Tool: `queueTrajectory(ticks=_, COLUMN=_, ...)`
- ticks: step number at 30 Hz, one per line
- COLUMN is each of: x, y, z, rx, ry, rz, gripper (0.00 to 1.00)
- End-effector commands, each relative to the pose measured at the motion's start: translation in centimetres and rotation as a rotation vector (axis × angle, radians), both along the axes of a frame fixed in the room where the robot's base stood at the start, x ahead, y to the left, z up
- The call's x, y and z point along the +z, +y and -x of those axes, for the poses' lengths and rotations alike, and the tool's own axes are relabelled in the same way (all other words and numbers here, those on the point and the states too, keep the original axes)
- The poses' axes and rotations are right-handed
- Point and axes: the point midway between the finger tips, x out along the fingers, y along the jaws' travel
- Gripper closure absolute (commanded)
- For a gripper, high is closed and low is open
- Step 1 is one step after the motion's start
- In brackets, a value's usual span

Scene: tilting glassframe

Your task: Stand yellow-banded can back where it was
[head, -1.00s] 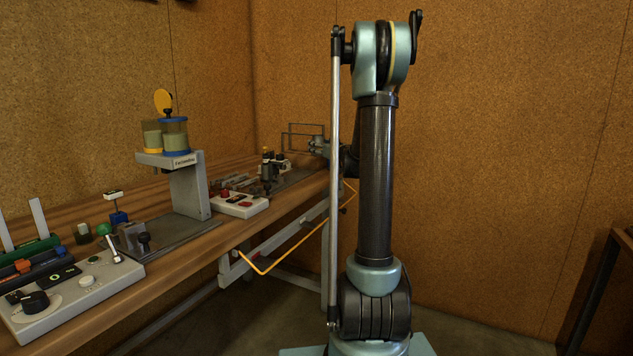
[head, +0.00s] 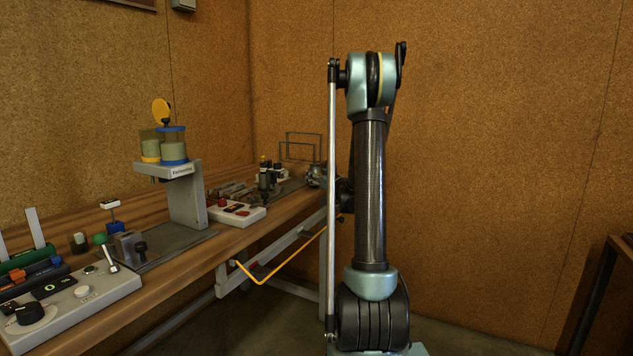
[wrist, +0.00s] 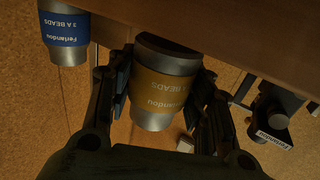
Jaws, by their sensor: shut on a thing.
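The yellow-banded can (wrist: 160,92) is grey metal with a dark end at the top of the wrist picture; its lettering appears upside down. My gripper (wrist: 165,90) is shut on it, with a finger on each side of the band. The dark end lies close to the wooden edge (wrist: 240,35) in the picture; I cannot tell whether they touch. A blue-banded can (wrist: 65,35) shows at the upper left, apart from my gripper and turned the same way. In the head view my gripper (head: 316,175) is small and partly hidden behind my arm, at the bench's far end.
The wooden bench (head: 235,232) runs along the left wall. It carries a grey stand (head: 187,200) with two jars, a white control box (head: 236,213), a larger panel (head: 80,295) and wire frames (head: 300,147). Dark fittings (wrist: 270,112) show right of my gripper in the wrist view.

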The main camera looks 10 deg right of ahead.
Motion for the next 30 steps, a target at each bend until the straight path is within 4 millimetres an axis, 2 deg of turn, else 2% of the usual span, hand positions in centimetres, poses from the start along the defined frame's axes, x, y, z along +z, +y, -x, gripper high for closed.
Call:
queueTrajectory(ticks=4, x=-0.86, y=0.02, z=0.00, rx=0.000, ry=0.000, rz=0.000, gripper=0.87)
queueTrajectory(ticks=14, x=-1.03, y=0.07, z=0.01, rx=0.001, ry=0.000, rz=0.000, gripper=0.87)
queueTrajectory(ticks=15, x=-1.03, y=0.08, z=0.02, rx=0.001, ry=0.000, rz=0.000, gripper=0.46)
queueTrajectory(ticks=17, x=-1.02, y=0.09, z=0.02, rx=0.001, ry=0.000, rz=0.000, gripper=0.33)
queueTrajectory(ticks=30, x=-0.85, y=0.03, z=0.22, rx=0.001, ry=0.000, rz=0.000, gripper=0.33)
